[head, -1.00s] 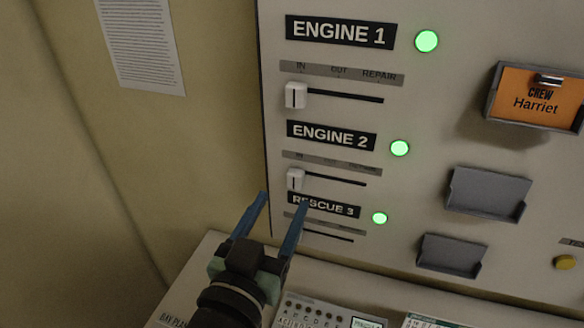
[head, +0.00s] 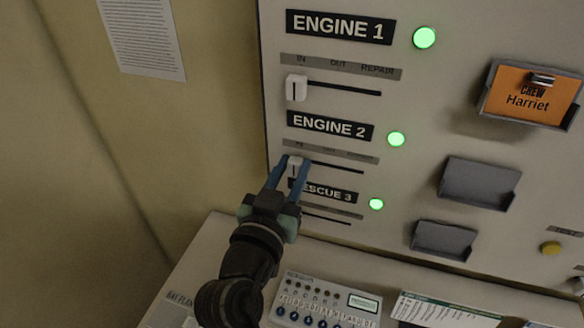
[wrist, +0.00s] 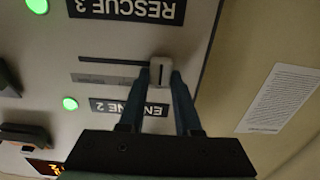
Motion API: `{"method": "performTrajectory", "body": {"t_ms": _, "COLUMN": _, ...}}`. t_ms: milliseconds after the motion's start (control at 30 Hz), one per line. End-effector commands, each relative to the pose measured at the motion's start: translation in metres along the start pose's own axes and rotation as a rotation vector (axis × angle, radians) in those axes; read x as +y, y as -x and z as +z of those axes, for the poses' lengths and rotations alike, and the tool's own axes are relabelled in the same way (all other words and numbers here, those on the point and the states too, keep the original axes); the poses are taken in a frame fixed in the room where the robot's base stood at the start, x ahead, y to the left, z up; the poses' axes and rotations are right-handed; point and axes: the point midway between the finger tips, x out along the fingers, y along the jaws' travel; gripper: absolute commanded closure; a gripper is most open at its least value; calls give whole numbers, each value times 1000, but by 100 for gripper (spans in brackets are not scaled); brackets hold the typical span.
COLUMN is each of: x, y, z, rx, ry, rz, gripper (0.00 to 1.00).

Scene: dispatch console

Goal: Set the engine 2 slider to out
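The engine 2 slider (head: 295,167) is a white knob at the left end of its slot, under the IN mark, below the black ENGINE 2 label (head: 330,126). My gripper (head: 294,163) reaches up to it with one blue finger on each side, closed in close on the knob. The wrist view shows the panel upside down, with the knob (wrist: 160,70) between my two fingertips (wrist: 163,78). The fingers hide part of the slider and of the RESCUE 3 label (head: 330,193). The small marks on the engine 2 scale are hard to read.
The engine 1 slider (head: 296,88) sits above, also at IN. The rescue 3 slot (head: 327,219) lies just below. Green lights (head: 396,139) and grey card holders (head: 480,183) are to the right. A desk with a keypad (head: 325,300) lies below the panel.

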Motion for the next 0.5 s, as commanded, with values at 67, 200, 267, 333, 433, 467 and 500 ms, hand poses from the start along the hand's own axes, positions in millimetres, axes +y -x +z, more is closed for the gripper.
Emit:
{"method": "performTrajectory", "body": {"t_ms": 67, "x": 0, "y": 0, "z": 0, "rx": 0, "ry": 0, "rz": 0, "gripper": 84}}
{"method": "performTrajectory", "body": {"t_ms": 200, "x": 0, "y": 0, "z": 0, "rx": 0, "ry": 0, "rz": 0, "gripper": 100}}
{"method": "performTrajectory", "body": {"t_ms": 267, "x": 0, "y": 0, "z": 0, "rx": 0, "ry": 0, "rz": 0, "gripper": 100}}
{"method": "performTrajectory", "body": {"t_ms": 333, "x": 0, "y": 0, "z": 0, "rx": 0, "ry": 0, "rz": 0, "gripper": 100}}
{"method": "performTrajectory", "body": {"t_ms": 433, "x": 0, "y": 0, "z": 0, "rx": 0, "ry": 0, "rz": 0, "gripper": 100}}
{"method": "performTrajectory", "body": {"t_ms": 467, "x": 0, "y": 0, "z": 0, "rx": 0, "ry": 0, "rz": 0, "gripper": 100}}
{"method": "performTrajectory", "body": {"t_ms": 500, "x": 0, "y": 0, "z": 0, "rx": 0, "ry": 0, "rz": 0, "gripper": 100}}
